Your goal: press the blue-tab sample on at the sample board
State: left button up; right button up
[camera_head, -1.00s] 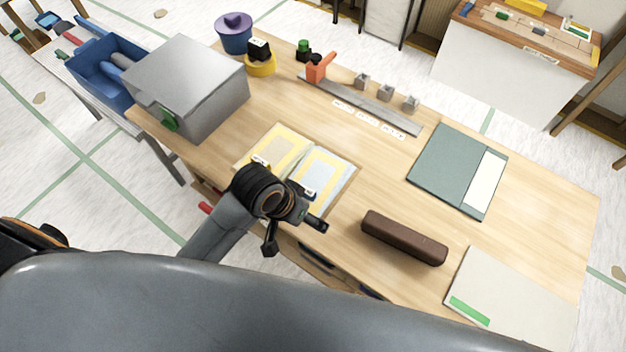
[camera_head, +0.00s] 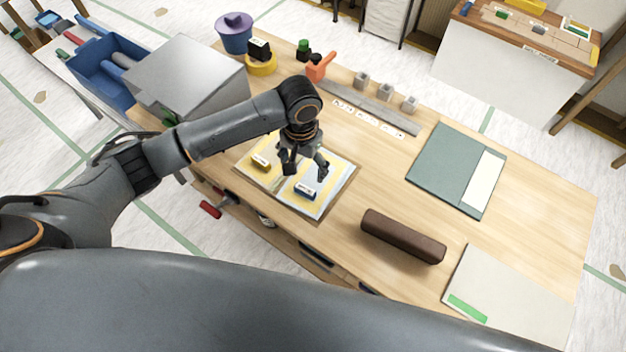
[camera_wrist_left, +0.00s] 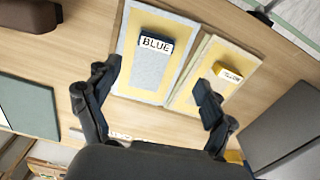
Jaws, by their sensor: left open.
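The blue-tab sample (camera_head: 333,183) is a pale blue and yellow sheet lying flat on the wooden table, with a raised blue tab (camera_head: 305,190) on it. In the left wrist view the tab (camera_wrist_left: 155,44) reads BLUE. A yellow-tab sample (camera_wrist_left: 205,75) lies beside it. My left gripper (camera_head: 306,168) is open and empty above the samples, its fingers pointing down and spread; it also shows in the left wrist view (camera_wrist_left: 158,85). I cannot tell for sure which thing is the sample board. My right gripper is not in view.
A brown padded bar (camera_head: 403,237) lies right of the samples. A teal board with a white strip (camera_head: 445,165), a pale sheet with a green tab (camera_head: 510,300), a metal ruler (camera_head: 370,107) and a grey box (camera_head: 190,75) surround them. Bare table lies between the samples and teal board.

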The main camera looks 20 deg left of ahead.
aim_at(306, 187)
pick_arm(q)
notch_tip(306, 187, down, 4)
jog(key=f, duration=0.1)
jog(key=f+p, duration=0.1)
jog(key=f, duration=0.2)
jog(key=shift+d+f, duration=0.3)
jog(key=shift+d, duration=0.1)
jog(key=shift+f, duration=0.5)
jog(key=c, duration=1.3)
